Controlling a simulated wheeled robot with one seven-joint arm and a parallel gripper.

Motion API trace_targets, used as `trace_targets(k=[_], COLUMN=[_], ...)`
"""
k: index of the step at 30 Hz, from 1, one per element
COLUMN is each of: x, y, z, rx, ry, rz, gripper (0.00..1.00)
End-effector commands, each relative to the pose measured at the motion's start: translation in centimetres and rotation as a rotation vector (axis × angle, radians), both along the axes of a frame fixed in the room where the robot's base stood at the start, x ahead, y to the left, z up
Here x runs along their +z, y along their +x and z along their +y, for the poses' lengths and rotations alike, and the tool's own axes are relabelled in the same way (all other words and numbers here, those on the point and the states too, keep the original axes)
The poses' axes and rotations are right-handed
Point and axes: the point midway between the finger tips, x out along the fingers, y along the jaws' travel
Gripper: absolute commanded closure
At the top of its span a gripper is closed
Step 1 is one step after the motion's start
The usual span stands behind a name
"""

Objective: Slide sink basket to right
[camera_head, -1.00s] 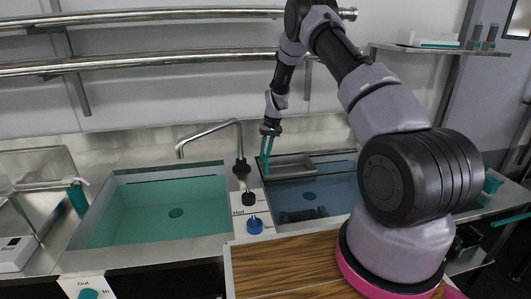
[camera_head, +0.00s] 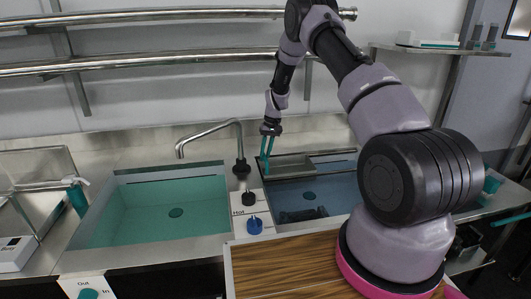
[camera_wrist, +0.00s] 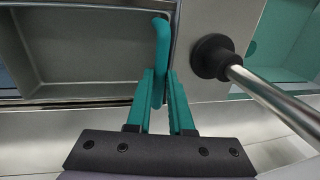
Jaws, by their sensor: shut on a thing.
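The sink basket (camera_head: 290,165) is a shallow grey metal tray. It sits across the back left part of the right-hand sink (camera_head: 335,188), which has a bluish basin. In the wrist view the basket (camera_wrist: 85,50) fills the upper left, with a teal bar handle (camera_wrist: 161,40) at its edge. My gripper (camera_head: 265,165) reaches down at the basket's left end. In the wrist view my gripper (camera_wrist: 161,88) has its teal fingers on either side of the handle and is shut on it.
A faucet (camera_head: 240,140) stands just left of my gripper and its spout reaches over the left teal sink (camera_head: 170,210). A hot-water knob (camera_head: 254,225) is on the divider. A wood-grain board (camera_head: 285,265) lies in front. The right sink is open to the basket's right.

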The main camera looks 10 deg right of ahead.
Motion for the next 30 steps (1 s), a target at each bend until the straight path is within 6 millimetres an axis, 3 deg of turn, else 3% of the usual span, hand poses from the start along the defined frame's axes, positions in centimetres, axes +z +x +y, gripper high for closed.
trace_targets(k=[4, 8, 21, 30], x=[0.0, 0.0, 0.0, 0.0], y=[0.0, 0.0, 0.0, 0.0], z=[-1.2, -3.6, -17.2, -24.3], rx=[-0.003, -0.006, -0.007, -0.004], ry=[-0.001, -0.001, -0.001, 0.000], rz=[0.001, 0.000, -0.001, 0.001], gripper=[1.00, 1.00, 1.00, 1.00])
